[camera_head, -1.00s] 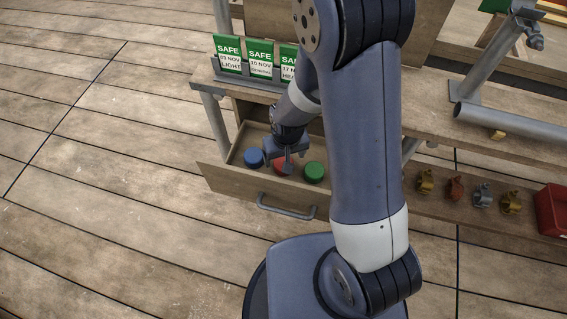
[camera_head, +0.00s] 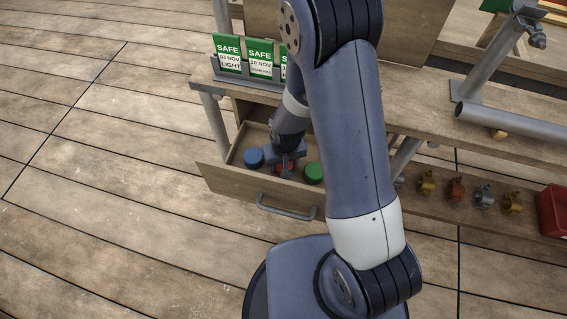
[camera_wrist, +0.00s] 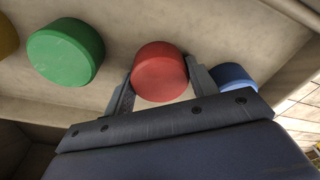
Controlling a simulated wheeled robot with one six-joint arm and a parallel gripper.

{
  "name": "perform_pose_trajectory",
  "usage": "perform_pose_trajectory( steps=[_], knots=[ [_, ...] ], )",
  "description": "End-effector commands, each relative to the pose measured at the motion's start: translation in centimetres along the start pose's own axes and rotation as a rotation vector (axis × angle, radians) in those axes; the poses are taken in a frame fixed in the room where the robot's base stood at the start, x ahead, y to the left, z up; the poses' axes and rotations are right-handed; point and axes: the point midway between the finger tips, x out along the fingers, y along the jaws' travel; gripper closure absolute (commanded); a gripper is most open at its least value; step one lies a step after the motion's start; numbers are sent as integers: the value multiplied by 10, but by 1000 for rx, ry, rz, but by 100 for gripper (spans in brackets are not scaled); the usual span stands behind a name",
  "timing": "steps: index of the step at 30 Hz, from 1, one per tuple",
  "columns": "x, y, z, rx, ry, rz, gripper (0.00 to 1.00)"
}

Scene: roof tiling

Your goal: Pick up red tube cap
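The red tube cap (camera_wrist: 160,72) is a round cap in the open drawer (camera_head: 232,183). In the wrist view it sits between the two fingers of my gripper (camera_wrist: 161,84), one finger on each side. The fingers are spread about the cap's width; I cannot tell whether they press on it. In the head view my gripper (camera_head: 285,166) is down in the drawer and hides most of the red cap (camera_head: 280,170).
A blue cap (camera_head: 253,157) and a green cap (camera_head: 314,172) flank the red cap in the drawer. A yellow cap (camera_wrist: 7,36) shows at the wrist view's edge. The bench top (camera_head: 430,112) overhangs the drawer. Several clamps (camera_head: 456,190) and a red bin (camera_head: 552,210) stand at right.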

Motion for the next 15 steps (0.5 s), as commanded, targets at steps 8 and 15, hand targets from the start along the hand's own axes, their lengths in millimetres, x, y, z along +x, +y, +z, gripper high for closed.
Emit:
perform_pose_trajectory(
  steps=[8, 15],
  knots=[
    [0, 0, 0, 0, 0, 0, 67],
    [-5, 0, -1, 0, 1, 0, 67]
  ],
)
